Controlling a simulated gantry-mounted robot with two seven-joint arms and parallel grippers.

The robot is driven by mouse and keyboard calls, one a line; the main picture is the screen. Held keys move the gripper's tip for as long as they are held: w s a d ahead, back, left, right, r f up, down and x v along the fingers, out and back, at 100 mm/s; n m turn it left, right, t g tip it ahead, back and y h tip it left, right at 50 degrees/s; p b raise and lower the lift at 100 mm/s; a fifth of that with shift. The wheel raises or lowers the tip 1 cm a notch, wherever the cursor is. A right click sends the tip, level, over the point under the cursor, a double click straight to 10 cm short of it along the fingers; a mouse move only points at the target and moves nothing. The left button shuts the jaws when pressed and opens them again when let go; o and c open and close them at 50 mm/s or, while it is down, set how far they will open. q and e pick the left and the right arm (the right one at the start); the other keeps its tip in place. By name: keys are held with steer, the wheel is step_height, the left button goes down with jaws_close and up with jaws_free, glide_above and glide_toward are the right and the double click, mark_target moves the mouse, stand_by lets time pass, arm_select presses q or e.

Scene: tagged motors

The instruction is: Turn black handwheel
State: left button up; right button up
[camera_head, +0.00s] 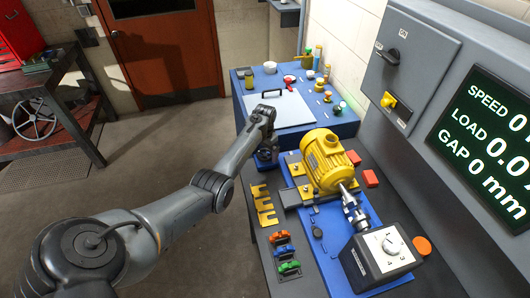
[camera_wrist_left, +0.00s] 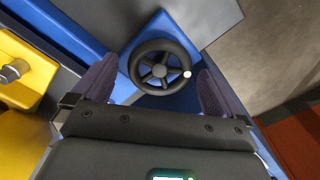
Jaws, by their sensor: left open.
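The black handwheel (camera_wrist_left: 139,70) shows in the left wrist view as a round rim with spokes and a small pale knob on its right side. It is mounted at the blue base. My left gripper (camera_wrist_left: 158,68) is open, with one dark finger on each side of the wheel in that view. Gaps show between the fingers and the rim; I cannot tell how deep the fingertips are relative to it. In the head view my left gripper (camera_head: 266,152) is at the left end of the yellow motor (camera_head: 327,160), and the wheel cannot be made out there. My right gripper is not in view.
A blue bench (camera_head: 345,132) with a pale board and several small containers stands behind. Yellow shims (camera_head: 264,205) and coloured clamps (camera_head: 285,252) lie on the front bench. A dial box (camera_head: 384,250) is at right, below a wall panel (camera_head: 410,60).

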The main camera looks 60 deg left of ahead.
arm_select(q)
steer(key=c, duration=1)
